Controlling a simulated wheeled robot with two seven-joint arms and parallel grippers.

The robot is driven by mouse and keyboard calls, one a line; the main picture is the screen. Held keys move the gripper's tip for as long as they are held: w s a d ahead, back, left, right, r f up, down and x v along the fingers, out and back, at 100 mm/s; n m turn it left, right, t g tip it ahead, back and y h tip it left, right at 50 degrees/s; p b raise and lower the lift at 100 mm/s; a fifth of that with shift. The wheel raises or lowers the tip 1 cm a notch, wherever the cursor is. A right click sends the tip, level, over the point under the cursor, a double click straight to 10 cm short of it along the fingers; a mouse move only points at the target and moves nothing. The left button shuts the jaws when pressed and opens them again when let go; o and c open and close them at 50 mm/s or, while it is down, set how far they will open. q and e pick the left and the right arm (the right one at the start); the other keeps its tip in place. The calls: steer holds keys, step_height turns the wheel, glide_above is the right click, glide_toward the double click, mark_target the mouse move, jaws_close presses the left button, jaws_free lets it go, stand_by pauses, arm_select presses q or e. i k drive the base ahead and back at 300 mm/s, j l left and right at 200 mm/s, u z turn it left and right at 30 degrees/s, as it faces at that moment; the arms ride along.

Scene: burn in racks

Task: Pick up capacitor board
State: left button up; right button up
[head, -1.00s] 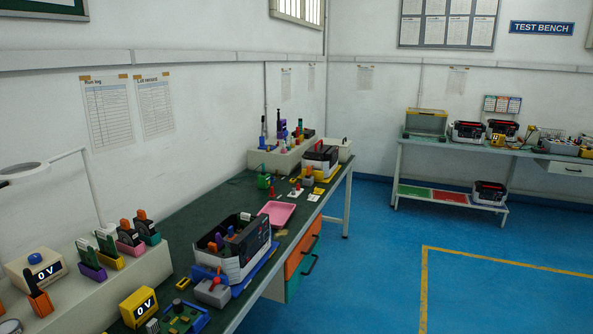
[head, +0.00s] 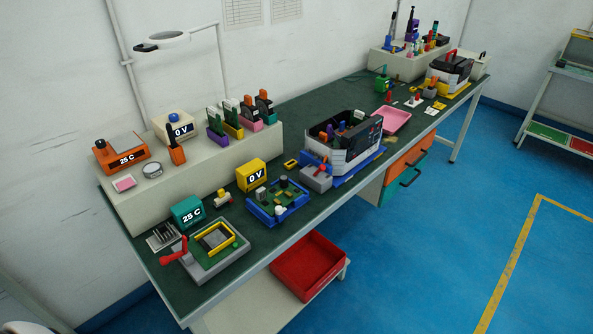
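A green circuit board in a blue tray (head: 278,203), with dark and white cylinder parts on it, lies on the near part of the green bench top. It may be the capacitor board, but I cannot tell for sure. Several upright boards stand in coloured holders on the beige riser: a purple holder (head: 218,138), a yellow holder (head: 235,131), a pink holder (head: 250,124) and another beside it. Neither of my grippers is in view.
The bench (head: 330,205) carries a grey fixture with a red handle (head: 215,248), a yellow meter (head: 251,174), a teal meter (head: 188,211), an open white-and-black unit (head: 345,140) and a pink tray (head: 389,120). A red bin (head: 308,266) sits below. Blue floor at right is clear.

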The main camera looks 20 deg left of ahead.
mark_target(284, 193)
steer(key=i+l+u, duration=0.1)
steer(key=u, duration=1.3)
steer(key=i+l+u, duration=0.2)
steer(key=l+u, duration=0.3)
steer(key=l, duration=0.35)
steer(key=i+l+u, duration=0.1)
steer(key=l+u, duration=0.4)
steer(key=l, duration=0.4)
steer(key=k+l+u, duration=0.1)
steer(key=l+u, duration=0.35)
steer(key=l, duration=0.45)
